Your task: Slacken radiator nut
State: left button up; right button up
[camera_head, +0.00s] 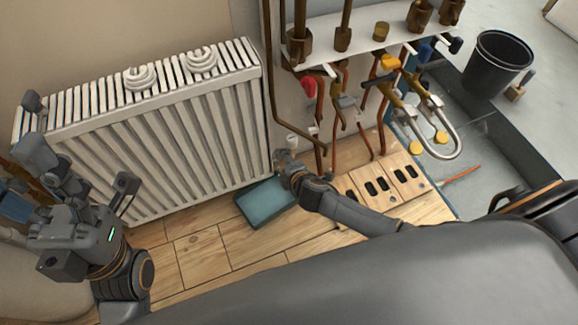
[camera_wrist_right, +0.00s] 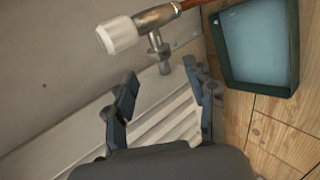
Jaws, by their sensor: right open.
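The white ribbed radiator (camera_head: 165,145) stands against the wall at left in the head view; its lower part shows in the right wrist view (camera_wrist_right: 170,125). A small valve with a white cap (camera_wrist_right: 118,35) and a metal nut and stem (camera_wrist_right: 158,48) joins a copper pipe beyond my fingers; the cap also shows in the head view (camera_head: 292,141). My right gripper (camera_head: 284,166) is at the radiator's lower right corner, just below the valve. Its two fingers (camera_wrist_right: 162,78) are apart with nothing between them. My left gripper (camera_head: 80,158) is in front of the radiator's left end, fingers spread and empty.
A dark tray (camera_head: 266,201) with a teal inside lies on the wooden floor by my right gripper. Copper pipes, a red-handled valve (camera_head: 309,88) and a manifold shelf (camera_head: 350,40) are just to the right. A black bucket (camera_head: 497,64) stands at far right.

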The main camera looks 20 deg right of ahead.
jog(key=shift+v, duration=1.85)
